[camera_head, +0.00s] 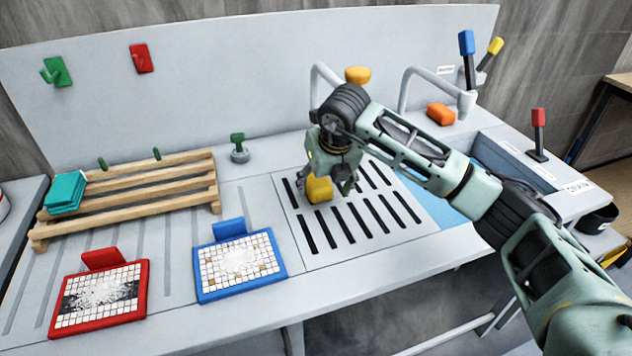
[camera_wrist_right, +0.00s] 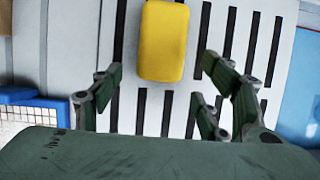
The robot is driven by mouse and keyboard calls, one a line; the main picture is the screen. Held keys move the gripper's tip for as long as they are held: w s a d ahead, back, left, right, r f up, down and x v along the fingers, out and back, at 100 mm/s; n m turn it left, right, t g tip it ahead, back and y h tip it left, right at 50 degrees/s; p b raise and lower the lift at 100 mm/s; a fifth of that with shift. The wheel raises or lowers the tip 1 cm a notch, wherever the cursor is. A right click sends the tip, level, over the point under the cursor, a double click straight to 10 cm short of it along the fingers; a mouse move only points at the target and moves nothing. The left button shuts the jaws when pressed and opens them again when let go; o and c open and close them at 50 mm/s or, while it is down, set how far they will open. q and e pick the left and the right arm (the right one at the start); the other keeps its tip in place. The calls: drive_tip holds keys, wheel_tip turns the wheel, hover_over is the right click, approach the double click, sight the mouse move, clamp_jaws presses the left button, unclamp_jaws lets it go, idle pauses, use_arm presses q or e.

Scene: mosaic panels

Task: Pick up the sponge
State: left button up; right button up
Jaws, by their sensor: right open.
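A yellow sponge (camera_head: 319,189) lies on the slotted drain grate (camera_head: 300,234) in the middle of the counter. An orange block (camera_head: 440,113), which may be another sponge, lies at the back right by the sink. My right gripper (camera_head: 329,181) is over the yellow sponge and partly hides it in the head view. In the right wrist view the yellow sponge (camera_wrist_right: 163,40) shows ahead of and between the spread fingers of my right gripper (camera_wrist_right: 161,68), with clear gaps on both sides. The gripper is open and empty. My left gripper is not in view.
A red-framed mosaic panel (camera_head: 98,297) and a blue-framed mosaic panel (camera_head: 238,264) lie at the front left. A wooden rack (camera_head: 150,187) with teal tiles (camera_head: 66,192) stands behind them. Faucets rise behind the grate; a blue basin (camera_head: 445,212) is right of it.

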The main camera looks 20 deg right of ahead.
sight(317, 180)
drive_tip(key=shift+w, duration=0.25)
drive_tip(key=shift+w+a+r+p, duration=0.1)
drive_tip(key=shift+w+p, duration=0.3)
drive_tip(key=shift+w, duration=0.7)
drive_tip(key=shift+x, duration=1.15)
drive_tip(key=shift+w+f, duration=0.35)
drive_tip(key=shift+f, duration=0.15)
drive_tip(key=shift+c, duration=0.5)
drive_tip(key=c, duration=0.9)
drive_tip(key=shift+r, duration=0.25)
